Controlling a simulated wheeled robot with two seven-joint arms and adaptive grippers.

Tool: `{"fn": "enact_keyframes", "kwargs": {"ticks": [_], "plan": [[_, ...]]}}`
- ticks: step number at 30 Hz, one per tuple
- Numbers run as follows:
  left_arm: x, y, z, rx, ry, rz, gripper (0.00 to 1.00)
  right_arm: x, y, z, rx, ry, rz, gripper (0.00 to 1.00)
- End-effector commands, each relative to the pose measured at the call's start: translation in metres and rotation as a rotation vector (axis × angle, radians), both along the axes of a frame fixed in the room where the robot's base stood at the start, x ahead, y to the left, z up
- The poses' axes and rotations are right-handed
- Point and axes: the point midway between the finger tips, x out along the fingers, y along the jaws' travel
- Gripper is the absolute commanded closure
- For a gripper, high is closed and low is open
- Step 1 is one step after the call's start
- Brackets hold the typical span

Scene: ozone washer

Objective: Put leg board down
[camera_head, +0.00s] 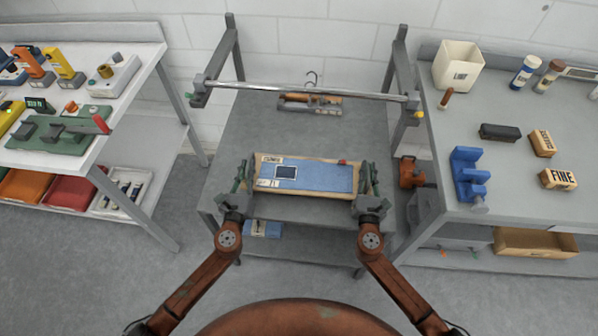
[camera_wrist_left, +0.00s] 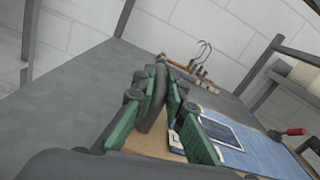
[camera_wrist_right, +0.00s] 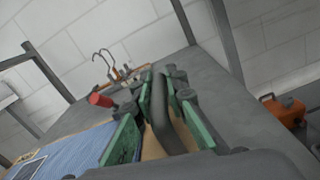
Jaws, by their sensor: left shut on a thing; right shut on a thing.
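The leg board (camera_head: 318,178) is a flat tan board with a blue cloth-like top, a dark square panel, a pale label and a small red part at its right end. It lies level at the front of the grey central table (camera_head: 240,130). My left gripper (camera_head: 243,180) is shut on a dark handle (camera_wrist_left: 156,98) at the board's left end. My right gripper (camera_head: 368,183) is shut on the matching handle (camera_wrist_right: 163,110) at the right end. I cannot tell whether the board touches the table.
A metal bar (camera_head: 310,89) spans two posts behind the board. Hangers and a wooden-handled item (camera_head: 310,103) lie under it. A left bench (camera_head: 85,90) holds several tools. A right bench (camera_head: 500,120) holds a blue fixture (camera_head: 468,178), a white bin (camera_head: 457,66) and blocks.

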Motion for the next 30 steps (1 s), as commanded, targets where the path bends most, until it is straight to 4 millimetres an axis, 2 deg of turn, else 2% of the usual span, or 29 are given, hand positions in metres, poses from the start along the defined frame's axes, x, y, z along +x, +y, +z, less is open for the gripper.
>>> {"fn": "enact_keyframes", "kwargs": {"ticks": [16, 30], "plan": [[0.001, 0.005, -0.001, 0.000, -0.001, 0.010, 1.00, 0.000, -0.002, -0.001, 0.001, -0.001, -0.005, 1.00], [0.001, 0.006, -0.023, 0.000, -0.002, 0.013, 1.00, 0.000, -0.002, -0.024, 0.001, -0.001, -0.006, 1.00]]}}
